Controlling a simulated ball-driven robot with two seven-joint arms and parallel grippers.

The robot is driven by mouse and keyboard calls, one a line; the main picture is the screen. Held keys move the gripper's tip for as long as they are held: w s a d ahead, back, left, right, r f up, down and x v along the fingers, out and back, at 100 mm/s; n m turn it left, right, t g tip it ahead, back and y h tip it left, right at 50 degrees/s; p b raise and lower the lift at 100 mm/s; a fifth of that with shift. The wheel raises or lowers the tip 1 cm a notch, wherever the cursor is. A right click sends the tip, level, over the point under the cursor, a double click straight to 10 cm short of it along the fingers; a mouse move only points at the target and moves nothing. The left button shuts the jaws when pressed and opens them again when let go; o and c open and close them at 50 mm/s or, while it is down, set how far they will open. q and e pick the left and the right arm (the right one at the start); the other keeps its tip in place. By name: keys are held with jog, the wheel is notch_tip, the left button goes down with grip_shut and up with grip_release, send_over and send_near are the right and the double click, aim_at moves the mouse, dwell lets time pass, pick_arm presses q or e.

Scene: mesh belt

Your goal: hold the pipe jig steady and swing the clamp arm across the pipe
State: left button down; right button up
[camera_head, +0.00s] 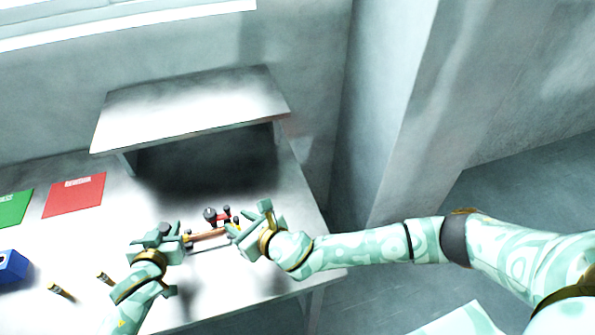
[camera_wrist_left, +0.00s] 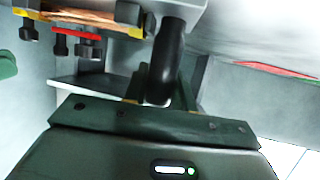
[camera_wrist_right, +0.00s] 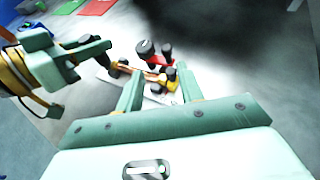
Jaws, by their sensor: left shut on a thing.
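The pipe jig is a pale plate (camera_head: 212,246) on the table, holding a copper-coloured pipe (camera_head: 206,235) in yellow supports (camera_wrist_right: 170,74). A red clamp arm (camera_head: 223,216) with dark knobs (camera_head: 209,213) stands at the far side of the pipe; it also shows in the right wrist view (camera_wrist_right: 159,60). My left gripper (camera_head: 171,238) is at the jig's left end, shut on a black upright handle (camera_wrist_left: 166,62). My right gripper (camera_head: 243,226) is at the right end, fingers apart (camera_wrist_right: 160,92), with the yellow support and a dark knob beyond or between them; contact is unclear.
A raised grey shelf (camera_head: 190,105) stands behind the jig. A red mat (camera_head: 75,195), a green mat (camera_head: 14,208), a blue box (camera_head: 12,266) and small brass-coloured pieces (camera_head: 60,291) lie to the left. The table's right edge is close to my right gripper.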

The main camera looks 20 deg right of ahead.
aim_at(225, 212)
jog(key=shift+n+y, duration=0.4)
jog(key=x, duration=0.5)
jog(key=shift+w+d, duration=0.2)
jog(key=shift+w, duration=0.15)
jog(key=n+g+y, duration=0.1)
jog(key=w+n+g+y, duration=0.1)
jog(key=n+g+y, duration=0.1)
jog(key=shift+w+d+n, duration=0.2)
jog(key=shift+d+n, duration=0.1)
jog(key=shift+d, duration=0.05)
jog(key=w+d+v, duration=0.1)
jog(key=v, duration=1.1)
jog(key=w+d+r+m+t+h, duration=0.2)
jog(key=w+d+m+t+h, duration=0.25)
jog(key=w+d+m, duration=0.65)
jog(key=d+f+m+h, duration=0.3)
jog(key=d+f+m, duration=0.2)
jog(key=f+m, duration=0.2)
jog(key=shift+d+f+m, duration=0.35)
jog(key=shift+f+m, duration=0.05)
jog(key=shift+f, duration=0.05)
jog(key=shift+h, duration=0.25)
